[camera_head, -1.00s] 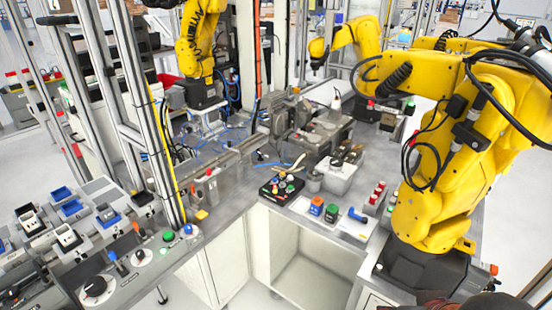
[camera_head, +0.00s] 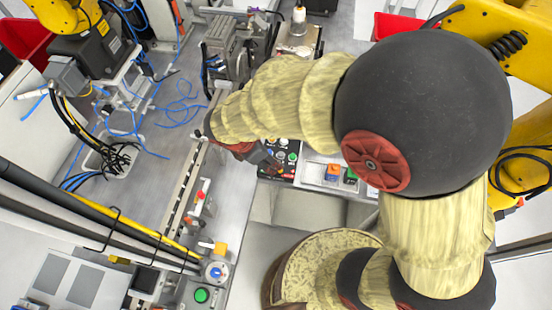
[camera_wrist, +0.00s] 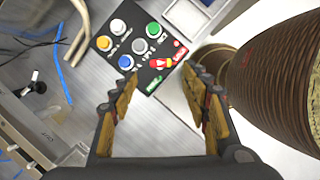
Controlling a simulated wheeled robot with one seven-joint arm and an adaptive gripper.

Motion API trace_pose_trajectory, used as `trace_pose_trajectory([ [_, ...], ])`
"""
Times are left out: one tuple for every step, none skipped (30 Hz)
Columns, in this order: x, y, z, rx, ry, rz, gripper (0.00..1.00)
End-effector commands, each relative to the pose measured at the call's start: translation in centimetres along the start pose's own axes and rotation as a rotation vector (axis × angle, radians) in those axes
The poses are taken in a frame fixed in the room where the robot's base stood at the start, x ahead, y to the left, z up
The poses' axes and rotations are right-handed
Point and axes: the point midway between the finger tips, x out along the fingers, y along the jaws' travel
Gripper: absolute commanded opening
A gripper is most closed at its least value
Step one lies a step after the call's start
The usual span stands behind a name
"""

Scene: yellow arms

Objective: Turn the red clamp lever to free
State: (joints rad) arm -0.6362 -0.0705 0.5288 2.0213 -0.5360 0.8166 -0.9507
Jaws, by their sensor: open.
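A black control box (camera_wrist: 142,27) carries several round buttons. On its lower right part is a small red lever (camera_wrist: 160,63) with a pale or yellowish spot at one end. My gripper (camera_wrist: 160,78) is open and empty. In the wrist view the lever appears just beyond the gap between my fingertips; I cannot tell how far off. In the head view my gripper (camera_head: 265,160) is beside the box (camera_head: 290,157), which my arm partly covers. The lever is not clear there.
A metal rail (camera_head: 185,190) and yellow robot arms (camera_head: 505,35) flank the bench.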

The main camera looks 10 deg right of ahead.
Motion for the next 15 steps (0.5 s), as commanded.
trace_pose_trajectory([
  [0.3,0.0,-0.2,-0.019,-0.004,-0.003,0.47],
  [0.6,0.0,-0.3,-0.024,-0.005,-0.003,0.47],
  [1.1,0.0,-0.3,-0.027,-0.005,-0.004,0.47],
  [1.5,0.0,-0.3,-0.027,-0.006,-0.004,0.47],
  [1.9,0.0,-0.3,-0.026,-0.006,-0.004,0.47],
  [2.5,0.0,-0.3,-0.025,-0.005,-0.004,0.47],
  [3.0,0.0,-0.3,-0.025,-0.005,-0.005,0.47],
  [3.5,-0.1,-0.3,-0.024,-0.005,-0.005,0.47],
  [4.2,-0.1,-0.3,-0.023,-0.005,-0.005,0.47],
  [4.7,0.0,-0.3,-0.022,-0.004,-0.005,0.47],
  [5.1,0.0,-0.3,-0.022,-0.005,-0.004,0.47],
  [5.7,-0.1,-0.3,-0.022,-0.005,-0.005,0.47],
  [6.1,-0.1,-0.3,-0.022,-0.005,-0.005,0.47],
  [6.4,0.0,-0.3,-0.021,-0.004,-0.004,0.47],
  [6.8,0.0,-0.3,-0.021,-0.004,-0.003,0.47],
])
